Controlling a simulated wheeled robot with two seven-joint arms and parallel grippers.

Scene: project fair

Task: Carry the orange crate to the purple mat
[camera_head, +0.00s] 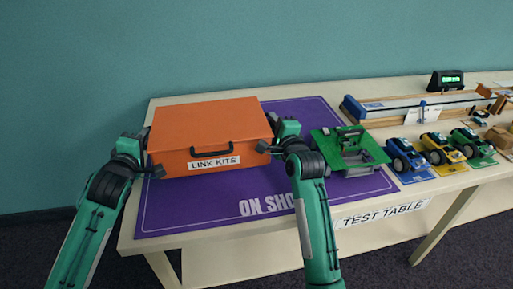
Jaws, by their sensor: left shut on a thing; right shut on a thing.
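The orange crate (208,128) has a closed lid, a dark front handle and a white label reading "LINK KITS". It is over the left and middle part of the purple mat (215,205), which lies on the table. I cannot tell whether its underside touches the mat. My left gripper (149,158) is shut on the crate's left side. My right gripper (273,140) is shut on its right side. The fingertips of both are partly hidden by my own wrists and the crate. The mat's white lettering is partly covered by my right arm.
A green build (345,150) stands at the mat's right edge, close to my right gripper. Blue, yellow and green toy vehicles (438,147) stand further right. Behind them are a long track (400,108) and a small display (447,81). The mat's front strip is clear.

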